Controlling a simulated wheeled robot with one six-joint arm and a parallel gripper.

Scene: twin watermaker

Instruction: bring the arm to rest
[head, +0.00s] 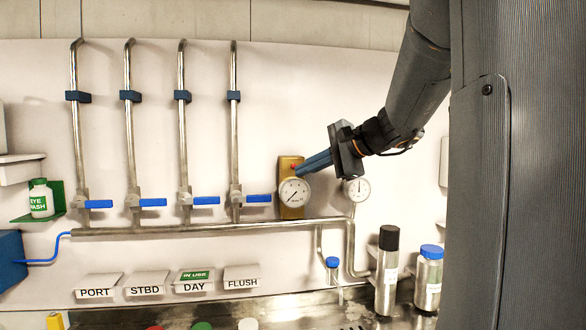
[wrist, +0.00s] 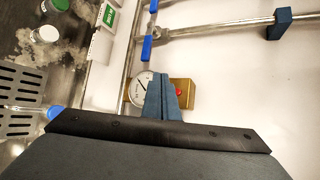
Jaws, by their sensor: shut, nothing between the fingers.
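My gripper (head: 316,162) is at the end of my arm, which reaches in from the upper right in the head view. Its blue fingers are together and hold nothing. The fingertips are close to the brass block (head: 289,168) with a red button (head: 294,166) and a round gauge (head: 294,191) in front. I cannot tell whether they touch. In the wrist view the shut fingers (wrist: 162,82) point at the gauge (wrist: 143,90), covering part of it and of the brass block (wrist: 182,93). The red button (wrist: 179,92) shows beside them.
Steel pipes with blue valve handles (head: 206,200) run along the wall to the left. A second gauge (head: 357,189) is below my wrist. A black-capped bottle (head: 387,270) and a blue-capped jar (head: 429,277) stand on the counter. Label holders (head: 195,281) line the wall's lower left.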

